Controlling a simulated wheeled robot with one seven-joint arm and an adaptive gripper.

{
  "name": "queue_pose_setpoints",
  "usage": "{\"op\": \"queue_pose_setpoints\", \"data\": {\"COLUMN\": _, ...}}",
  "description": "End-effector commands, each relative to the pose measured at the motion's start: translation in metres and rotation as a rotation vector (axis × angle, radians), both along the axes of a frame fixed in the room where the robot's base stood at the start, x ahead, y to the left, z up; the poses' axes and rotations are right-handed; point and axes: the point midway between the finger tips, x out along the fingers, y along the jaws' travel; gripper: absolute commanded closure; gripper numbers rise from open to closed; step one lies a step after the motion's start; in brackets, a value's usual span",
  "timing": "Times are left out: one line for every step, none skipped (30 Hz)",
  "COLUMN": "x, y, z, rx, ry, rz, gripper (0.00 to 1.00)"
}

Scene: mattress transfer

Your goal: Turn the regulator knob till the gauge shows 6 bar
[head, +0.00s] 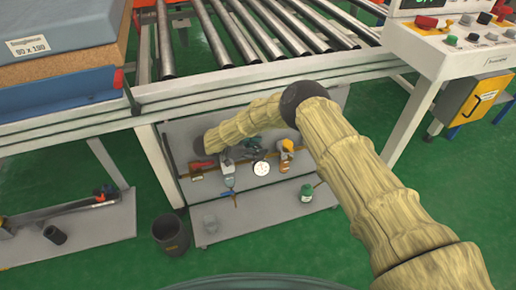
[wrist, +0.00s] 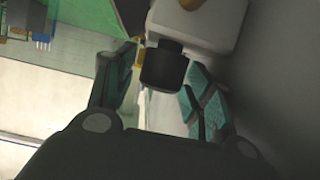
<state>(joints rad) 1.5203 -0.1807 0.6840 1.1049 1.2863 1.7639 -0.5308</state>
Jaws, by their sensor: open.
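In the wrist view a short black cylindrical knob (wrist: 162,68), apparently the regulator knob, sits under a pale grey housing (wrist: 205,22). My gripper (wrist: 160,75) is open, with one finger left of the knob and one right of it. The knob is between the fingers; contact cannot be told. In the head view the round white gauge (head: 261,169) faces me on the grey panel below the conveyor. Its needle and reading are too small to make out. My sleeved arm reaches over the panel from the right, and the fingers are hard to make out there.
The conveyor frame (head: 225,92) is above. A dark bucket (head: 171,234) stands left.

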Motion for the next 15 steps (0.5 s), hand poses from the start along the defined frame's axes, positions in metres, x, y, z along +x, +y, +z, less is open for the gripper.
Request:
{"op": "queue_pose_setpoints", "data": {"x": 0.000, "y": 0.001, "z": 0.000, "rx": 0.001, "ry": 0.000, "rz": 0.002, "gripper": 0.42}}
{"op": "queue_pose_setpoints", "data": {"x": 0.000, "y": 0.001, "z": 0.000, "rx": 0.001, "ry": 0.000, "rz": 0.002, "gripper": 0.42}}
{"op": "queue_pose_setpoints", "data": {"x": 0.000, "y": 0.001, "z": 0.000, "rx": 0.001, "ry": 0.000, "rz": 0.002, "gripper": 0.42}}
{"op": "queue_pose_setpoints", "data": {"x": 0.000, "y": 0.001, "z": 0.000, "rx": 0.001, "ry": 0.000, "rz": 0.002, "gripper": 0.42}}
{"op": "queue_pose_setpoints", "data": {"x": 0.000, "y": 0.001, "z": 0.000, "rx": 0.001, "ry": 0.000, "rz": 0.002, "gripper": 0.42}}
{"op": "queue_pose_setpoints", "data": {"x": 0.000, "y": 0.002, "z": 0.001, "rx": 0.001, "ry": 0.000, "rz": 0.002, "gripper": 0.42}}
{"op": "queue_pose_setpoints", "data": {"x": 0.000, "y": 0.003, "z": 0.001, "rx": 0.001, "ry": 0.000, "rz": 0.002, "gripper": 0.42}}
{"op": "queue_pose_setpoints", "data": {"x": -0.001, "y": 0.004, "z": 0.002, "rx": 0.001, "ry": -0.001, "rz": 0.001, "gripper": 0.42}}
{"op": "queue_pose_setpoints", "data": {"x": -0.002, "y": 0.007, "z": 0.003, "rx": 0.002, "ry": -0.002, "rz": 0.002, "gripper": 0.42}}
{"op": "queue_pose_setpoints", "data": {"x": -0.002, "y": 0.009, "z": 0.004, "rx": 0.002, "ry": -0.002, "rz": 0.002, "gripper": 0.42}}
{"op": "queue_pose_setpoints", "data": {"x": -0.003, "y": 0.012, "z": 0.005, "rx": 0.003, "ry": -0.001, "rz": 0.002, "gripper": 0.42}}
{"op": "queue_pose_setpoints", "data": {"x": -0.005, "y": 0.017, "z": 0.007, "rx": 0.003, "ry": -0.001, "rz": 0.002, "gripper": 0.42}}
{"op": "queue_pose_setpoints", "data": {"x": -0.006, "y": 0.021, "z": 0.009, "rx": 0.003, "ry": -0.001, "rz": 0.002, "gripper": 0.42}}
{"op": "queue_pose_setpoints", "data": {"x": -0.008, "y": 0.025, "z": 0.011, "rx": 0.002, "ry": -0.001, "rz": 0.004, "gripper": 0.42}}
{"op": "queue_pose_setpoints", "data": {"x": -0.010, "y": 0.031, "z": 0.014, "rx": 0.002, "ry": -0.001, "rz": 0.004, "gripper": 0.42}}
